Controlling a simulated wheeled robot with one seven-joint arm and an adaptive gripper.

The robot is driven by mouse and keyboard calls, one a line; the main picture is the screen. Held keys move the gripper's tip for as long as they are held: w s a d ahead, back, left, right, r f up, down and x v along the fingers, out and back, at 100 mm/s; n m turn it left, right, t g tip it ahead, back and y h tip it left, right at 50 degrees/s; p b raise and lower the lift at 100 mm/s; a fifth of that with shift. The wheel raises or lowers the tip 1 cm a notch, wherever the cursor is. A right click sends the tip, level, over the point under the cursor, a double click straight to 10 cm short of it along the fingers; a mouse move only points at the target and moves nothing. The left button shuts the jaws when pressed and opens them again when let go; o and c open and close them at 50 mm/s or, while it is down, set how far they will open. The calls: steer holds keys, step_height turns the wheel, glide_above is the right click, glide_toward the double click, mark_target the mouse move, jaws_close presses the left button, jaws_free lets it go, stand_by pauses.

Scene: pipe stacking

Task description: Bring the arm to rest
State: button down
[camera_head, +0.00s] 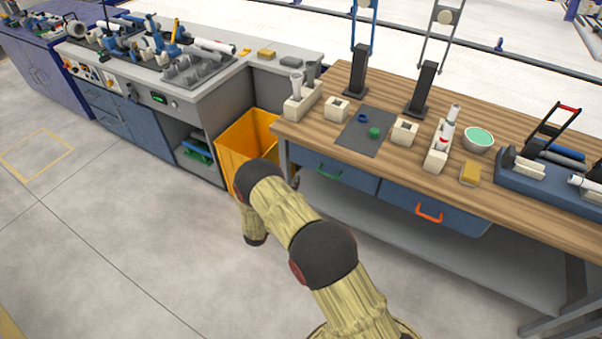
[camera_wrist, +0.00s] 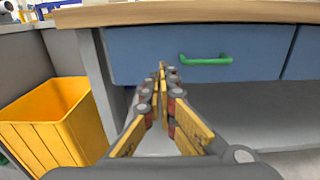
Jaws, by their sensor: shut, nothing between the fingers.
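My gripper (camera_wrist: 162,72) shows in the wrist view with its two yellow-and-grey fingers meeting at the tips. It is shut and empty. It points toward the front of the wooden workbench (camera_wrist: 230,12), below the tabletop's edge. In the head view my arm bends out over the floor in front of the workbench (camera_head: 335,88), and my gripper is mostly hidden behind the arm's links.
A yellow bin (camera_head: 245,137) stands left of the workbench, also in the wrist view (camera_wrist: 55,122). Blue drawers have a green handle (camera_head: 328,174) and an orange handle (camera_head: 429,213). Open floor (camera_head: 110,240) lies to the left. Pipe holders and a green bowl (camera_head: 479,138) stand on the tabletop.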

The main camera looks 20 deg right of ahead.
steer(key=s+d+f+m+g, duration=0.25)
steer(key=s+f+g, duration=0.3)
steer(key=s, duration=0.55)
steer(key=s+r+m+g+y, duration=0.1)
steer(key=s+r+m+g, duration=0.55)
steer(key=s, duration=0.35)
steer(key=s+a+r+m+y, duration=0.4)
steer(key=s+a+r+m, duration=0.1)
steer(key=r, duration=0.4)
steer(key=s+a+r+m+t+y, duration=0.1)
steer(key=s+a+r+m+y, duration=0.35)
steer(key=r, duration=0.35)
steer(key=s+a+r+m+y, duration=0.4)
steer(key=s+r+m, duration=0.15)
steer(key=r, duration=0.35)
steer(key=s+r+t, duration=0.3)
steer(key=r, duration=0.4)
steer(key=s+a+r+m+t+y, duration=0.1)
steer(key=s+r+t, duration=0.1)
steer(key=r, duration=0.5)
steer(key=shift+s+t, duration=0.4)
steer(key=shift+t, duration=0.1)
steer(key=c, duration=2.4)
jaws_free()
steer(key=shift+a, duration=0.1)
